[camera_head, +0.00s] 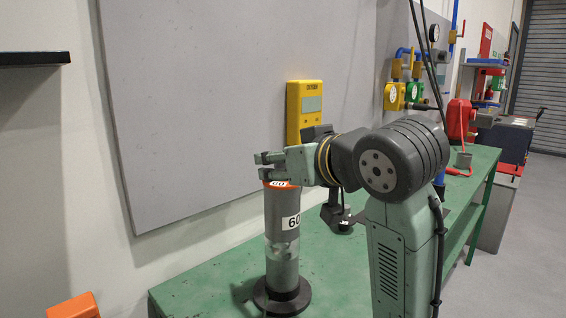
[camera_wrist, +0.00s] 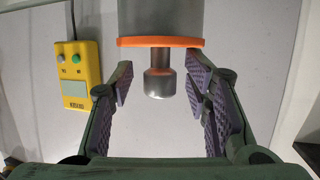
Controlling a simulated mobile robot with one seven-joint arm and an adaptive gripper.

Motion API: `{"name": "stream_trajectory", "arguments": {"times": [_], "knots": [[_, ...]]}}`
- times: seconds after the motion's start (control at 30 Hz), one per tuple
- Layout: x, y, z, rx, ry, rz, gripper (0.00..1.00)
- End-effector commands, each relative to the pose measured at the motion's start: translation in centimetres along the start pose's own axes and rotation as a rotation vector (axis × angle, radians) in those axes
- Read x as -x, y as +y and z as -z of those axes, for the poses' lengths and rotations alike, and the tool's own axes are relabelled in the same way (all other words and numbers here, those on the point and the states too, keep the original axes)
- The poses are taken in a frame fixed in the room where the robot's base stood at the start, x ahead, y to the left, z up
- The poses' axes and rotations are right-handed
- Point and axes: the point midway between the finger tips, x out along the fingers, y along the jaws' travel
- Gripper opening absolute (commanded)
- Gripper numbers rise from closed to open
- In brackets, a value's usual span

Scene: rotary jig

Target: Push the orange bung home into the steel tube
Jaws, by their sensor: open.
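The steel tube (camera_head: 284,255) stands upright on a round black base on the green bench, with a darker grey upper part bearing a "60" label. The orange bung (camera_head: 281,184) is at its top, just under my gripper (camera_head: 265,166). The wrist view appears upside down. There the orange rim (camera_wrist: 160,42) lies against the grey tube end (camera_wrist: 160,18), with no clear gap. A short metal knob (camera_wrist: 159,83) stands out from it. The bung's inner part is hidden.
A yellow box (camera_head: 306,108) is on the grey wall panel (camera_head: 225,90) behind; it also shows in the wrist view (camera_wrist: 79,77). A dark stand (camera_head: 335,212) is on the green bench (camera_head: 215,262) right of the tube. The bench left of the tube is clear.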

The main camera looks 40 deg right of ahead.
Motion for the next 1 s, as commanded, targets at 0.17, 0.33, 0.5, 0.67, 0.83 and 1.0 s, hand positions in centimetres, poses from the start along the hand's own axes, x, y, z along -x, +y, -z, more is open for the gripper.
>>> {"name": "stream_trajectory", "arguments": {"times": [0.17, 0.33, 0.5, 0.67, 0.83, 1.0], "knots": [[0.0, 0.0, -0.1, 0.0, -0.001, 0.001, 0.44], [1.3, 0.0, 0.0, 0.0, 0.001, -0.001, 0.44], [4.7, 0.0, 0.1, 0.002, 0.003, -0.001, 0.44], [8.2, 0.0, 0.1, 0.002, 0.002, -0.003, 0.44], [10.8, 0.1, 0.0, 0.0, 0.0, -0.004, 0.44], [11.9, 0.0, 0.0, 0.0, -0.001, -0.001, 0.44]]}}
